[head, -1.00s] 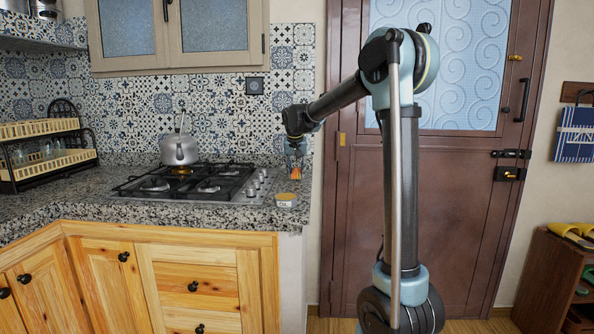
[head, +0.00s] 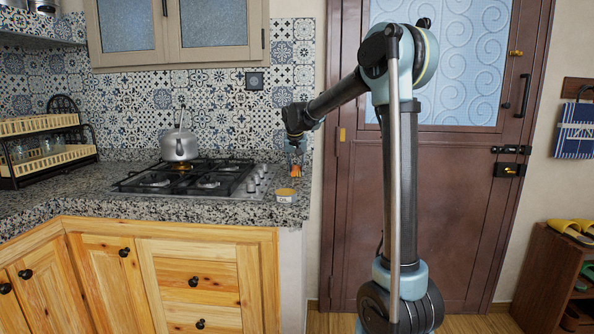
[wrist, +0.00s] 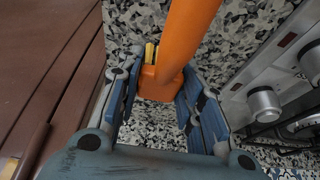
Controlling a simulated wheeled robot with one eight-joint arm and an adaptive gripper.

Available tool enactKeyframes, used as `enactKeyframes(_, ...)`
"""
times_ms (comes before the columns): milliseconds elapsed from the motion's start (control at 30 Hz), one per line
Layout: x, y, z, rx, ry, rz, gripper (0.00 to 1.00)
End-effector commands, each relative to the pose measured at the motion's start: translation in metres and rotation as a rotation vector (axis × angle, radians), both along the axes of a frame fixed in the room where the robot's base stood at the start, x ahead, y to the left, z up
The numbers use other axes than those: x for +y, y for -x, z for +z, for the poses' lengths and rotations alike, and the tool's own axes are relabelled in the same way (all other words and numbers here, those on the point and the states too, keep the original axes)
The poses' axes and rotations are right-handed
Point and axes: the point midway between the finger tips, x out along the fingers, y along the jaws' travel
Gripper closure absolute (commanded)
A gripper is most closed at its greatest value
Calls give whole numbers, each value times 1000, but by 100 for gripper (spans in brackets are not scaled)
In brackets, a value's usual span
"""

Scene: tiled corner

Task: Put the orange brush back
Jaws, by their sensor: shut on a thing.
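The orange brush (wrist: 186,38) fills the middle of the wrist view and runs out past its top edge. My gripper (wrist: 160,78) has its blue-padded fingers on either side of it and is shut on it. A small yellow and black piece shows beside the brush, left of it. In the head view my gripper (head: 295,149) hangs over the right end of the granite counter. A bit of orange, the brush (head: 296,172), shows below it, too small to tell its full shape.
A dish rack (head: 45,150) stands farther left. A brown door (head: 450,200) is to the right.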

Motion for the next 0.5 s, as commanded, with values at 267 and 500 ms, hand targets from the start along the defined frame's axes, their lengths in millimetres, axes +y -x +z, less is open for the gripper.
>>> enactKeyframes(267,0,0,-3,0,0,0,50)
enactKeyframes(500,0,0,-3,0,0,0,43)
